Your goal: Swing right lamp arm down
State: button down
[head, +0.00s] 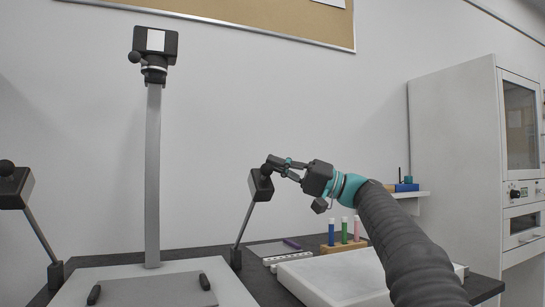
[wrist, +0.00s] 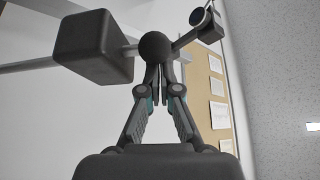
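The right lamp arm (head: 244,222) is a thin grey rod that rises, leaning right, from a dark pivot (head: 235,259) beside the copy stand. At its top is a dark box-shaped lamp head (head: 260,187) with a round black knob (head: 266,169). My gripper (head: 273,163) reaches in from the right, its fingertips at the knob. In the wrist view the lamp head (wrist: 94,47) is at upper left, and the two fingers of my gripper (wrist: 158,68) come together on the ball knob (wrist: 155,46). The fingertips are partly hidden by the knob.
The copy stand's column (head: 153,180) carries a camera (head: 154,42). A left lamp (head: 14,188) stands at the far left. A white slab (head: 335,280) and a rack of coloured tubes (head: 343,246) lie below my arm. A white cabinet (head: 455,150) is at right.

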jog(key=shift+s+f, duration=0.2)
jog(key=shift+f, duration=0.7)
notch_tip(320, 180, up, 5)
jog(key=w+p, duration=0.3)
jog(key=p, duration=0.3)
jog(key=f+b+v, duration=0.1)
jog(key=v, duration=0.9)
jog(key=shift+w+a, duration=0.3)
jog(key=shift+w, duration=0.1)
